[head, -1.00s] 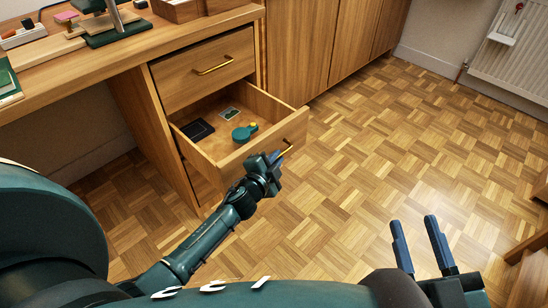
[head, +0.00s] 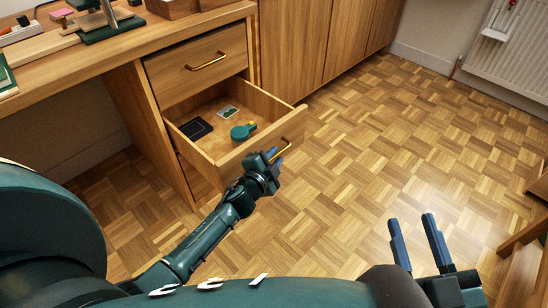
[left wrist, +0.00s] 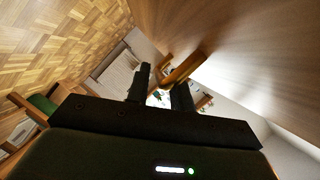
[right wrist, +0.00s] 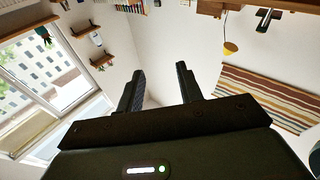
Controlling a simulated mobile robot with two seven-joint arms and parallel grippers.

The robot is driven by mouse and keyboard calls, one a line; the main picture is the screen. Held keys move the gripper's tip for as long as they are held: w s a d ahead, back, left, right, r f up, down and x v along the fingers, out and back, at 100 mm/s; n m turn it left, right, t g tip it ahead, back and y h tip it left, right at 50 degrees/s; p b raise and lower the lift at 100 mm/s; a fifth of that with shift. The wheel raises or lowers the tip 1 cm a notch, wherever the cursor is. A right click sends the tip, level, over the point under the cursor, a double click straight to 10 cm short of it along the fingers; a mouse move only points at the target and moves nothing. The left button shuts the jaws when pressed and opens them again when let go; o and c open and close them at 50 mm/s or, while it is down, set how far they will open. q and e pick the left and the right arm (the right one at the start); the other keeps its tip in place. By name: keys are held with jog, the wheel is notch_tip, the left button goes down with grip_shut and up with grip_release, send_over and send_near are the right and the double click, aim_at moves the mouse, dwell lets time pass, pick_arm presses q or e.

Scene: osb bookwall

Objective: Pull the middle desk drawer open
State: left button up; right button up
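The middle desk drawer (head: 262,140) stands well open below the closed top drawer (head: 196,72) in the head view. Its brass handle (head: 287,149) is on the drawer's front, and it also shows in the left wrist view (left wrist: 186,67). My left gripper (head: 274,155) is at this handle, its fingers closed in around the bar; the exact contact is hard to see. My right gripper (head: 413,229) is open and empty over the floor, away from the desk.
Inside the drawer lie a dark flat item (head: 196,129), a small picture card (head: 228,111) and a round teal item (head: 242,131). The desk top (head: 100,57) holds several objects. A wooden cabinet (head: 315,45) stands behind. The parquet floor (head: 365,150) to the right is clear.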

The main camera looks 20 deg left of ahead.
pick_arm(q)
jog(key=shift+o, duration=0.7)
jog(key=shift+s, duration=0.25)
jog(key=p+v, duration=0.3)
jog(key=v, duration=0.9)
jog(key=shift+s+p, duration=0.3)
jog(key=shift+s, duration=0.05)
pick_arm(e)
jog(key=shift+s+d+f+n+h, duration=0.2)
jog(key=shift+d+n+h, duration=0.1)
jog(key=shift+n, duration=0.1)
jog(key=shift+r, duration=0.1)
